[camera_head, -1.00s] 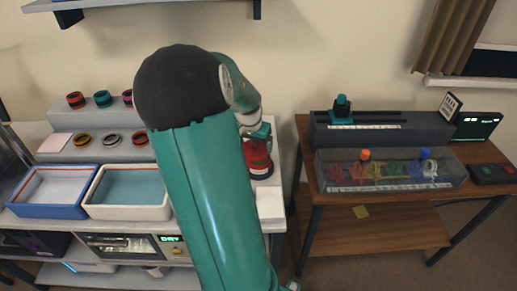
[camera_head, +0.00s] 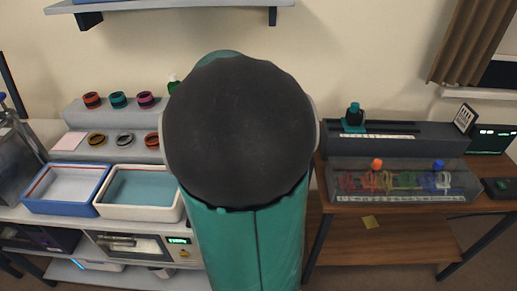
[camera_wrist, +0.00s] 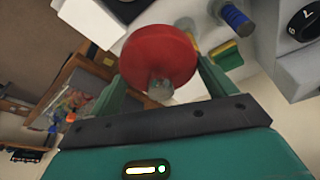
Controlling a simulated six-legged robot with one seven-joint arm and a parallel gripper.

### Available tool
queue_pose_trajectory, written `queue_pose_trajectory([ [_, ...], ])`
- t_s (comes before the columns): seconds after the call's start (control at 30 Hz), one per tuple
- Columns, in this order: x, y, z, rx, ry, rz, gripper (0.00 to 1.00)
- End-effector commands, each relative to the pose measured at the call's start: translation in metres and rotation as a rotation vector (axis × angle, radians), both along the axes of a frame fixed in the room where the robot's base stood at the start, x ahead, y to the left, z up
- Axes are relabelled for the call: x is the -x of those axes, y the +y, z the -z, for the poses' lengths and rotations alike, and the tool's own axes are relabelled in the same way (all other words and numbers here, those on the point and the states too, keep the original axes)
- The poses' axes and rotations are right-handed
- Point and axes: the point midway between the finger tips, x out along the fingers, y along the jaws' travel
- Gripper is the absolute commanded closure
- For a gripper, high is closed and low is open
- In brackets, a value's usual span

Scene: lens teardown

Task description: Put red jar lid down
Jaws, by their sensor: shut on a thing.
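The red jar lid (camera_wrist: 158,52) is a round red disc in the wrist view, with a greyish translucent patch at its lower edge. My gripper (camera_wrist: 162,82) has its green fingers on either side of the lid and is shut on it. The lid overlaps a pale surface behind it; I cannot tell whether it touches that surface. In the head view my dark arm joint and teal link hide the gripper and the lid.
The left bench carries a blue-rimmed tray (camera_head: 30,208), a white-rimmed tray (camera_head: 110,212) and several coloured rings on grey steps. A wooden table (camera_head: 375,203) stands right, with a clear-fronted box (camera_head: 400,182). The wrist view shows a blue ribbed cylinder (camera_wrist: 236,18) near the lid.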

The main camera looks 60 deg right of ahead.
Motion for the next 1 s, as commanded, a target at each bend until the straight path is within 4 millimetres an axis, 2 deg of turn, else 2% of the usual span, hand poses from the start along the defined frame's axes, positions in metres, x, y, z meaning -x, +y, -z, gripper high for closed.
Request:
queue_pose_trajectory([
  [0.27,0.010,-0.046,0.009,0.014,0.010,0.133,0.39],
  [0.6,0.029,-0.103,0.033,0.006,0.005,0.298,0.39],
  [0.8,0.037,-0.122,0.044,-0.003,-0.002,0.353,0.39],
  [1.0,0.033,-0.138,0.053,-0.004,-0.001,0.364,0.39],
])
